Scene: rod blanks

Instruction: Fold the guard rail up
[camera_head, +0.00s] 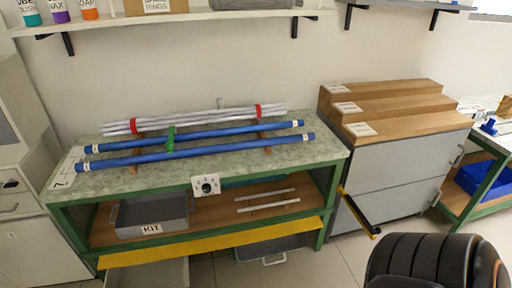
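A long flat yellow rail (220,243) runs across the front of the green-framed workbench (100,190), low down at the lower shelf's front edge. It lies below the bench top, and I take it to be the guard rail. A yellow bar with a black end (358,212) slants down and outward from the bench's right side; I cannot tell whether it is joined to the rail. Neither of my grippers is in view.
Blue rods (220,148) and a bundle of grey rods (195,120) lie on the bench top. A grey KIT bin (152,215) and two thin rods (268,201) are on the shelf below. A wooden stepped stand (385,110) tops the grey cabinet at right. A black ribbed shape (425,262) fills the lower right.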

